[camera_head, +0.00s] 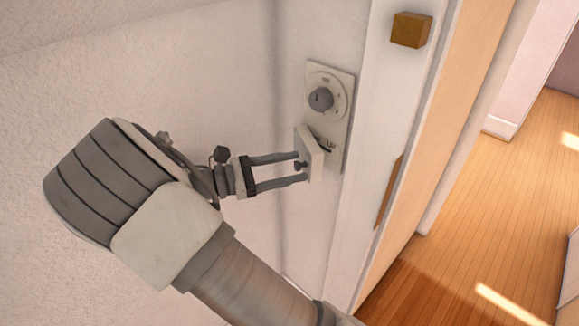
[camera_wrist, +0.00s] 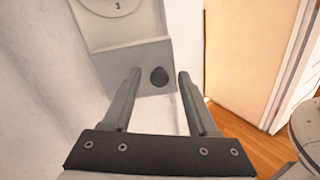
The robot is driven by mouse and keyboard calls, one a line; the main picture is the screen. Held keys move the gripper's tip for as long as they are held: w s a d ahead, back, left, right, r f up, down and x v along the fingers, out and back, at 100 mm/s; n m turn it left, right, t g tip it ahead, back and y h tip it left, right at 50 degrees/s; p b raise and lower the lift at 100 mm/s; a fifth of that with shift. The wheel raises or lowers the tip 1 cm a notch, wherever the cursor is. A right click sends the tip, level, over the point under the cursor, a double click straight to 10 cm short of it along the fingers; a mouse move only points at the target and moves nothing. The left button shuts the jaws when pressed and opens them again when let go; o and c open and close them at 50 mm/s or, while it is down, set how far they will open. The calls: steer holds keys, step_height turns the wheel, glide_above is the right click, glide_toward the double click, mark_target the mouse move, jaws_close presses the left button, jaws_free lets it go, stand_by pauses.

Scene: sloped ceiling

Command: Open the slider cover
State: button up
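A pale plate (camera_head: 340,95) on the wall carries a round dial with a grey knob (camera_head: 320,99). Below the dial, a square white slider cover (camera_head: 316,158) stands out from the plate, with dark marks partly visible behind it. In the wrist view the slider cover (camera_wrist: 110,66) shows its front face with a small dark knob (camera_wrist: 159,77). My gripper (camera_head: 303,168) is open at the cover. In the wrist view its fingertips (camera_wrist: 160,74) lie left and right of the dark knob with gaps on both sides. Whether the tips touch the cover's face is unclear.
A white door frame (camera_head: 385,110) runs just right of the plate, with a brown wooden block (camera_head: 411,30) high on it. An orange-tan door or panel (camera_head: 440,130) and open wooden floor (camera_head: 510,200) lie beyond. Bare wall (camera_head: 150,70) is to the left.

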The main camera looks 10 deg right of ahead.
steer(key=shift+r, duration=0.1)
steer(key=shift+r, duration=0.35)
steer(key=s+d+r+p, duration=0.3)
steer(key=s+d+r, duration=0.1)
steer(key=d+r, duration=0.6)
steer(key=shift+s+d, duration=0.15)
steer(key=shift+d, duration=0.3)
steer(key=a+f+t+y+p, duration=0.1)
steer(key=a+f+y+p, duration=0.15)
steer(key=a+p, duration=0.6)
steer(key=a+f+y+p, duration=0.2)
steer(key=a+f+p, duration=0.15)
steer(key=a, duration=0.95)
steer(key=x, duration=1.2)
steer(key=shift+w+r, duration=0.1)
steer(key=shift+w, duration=0.2)
steer(key=shift+c, duration=0.3)
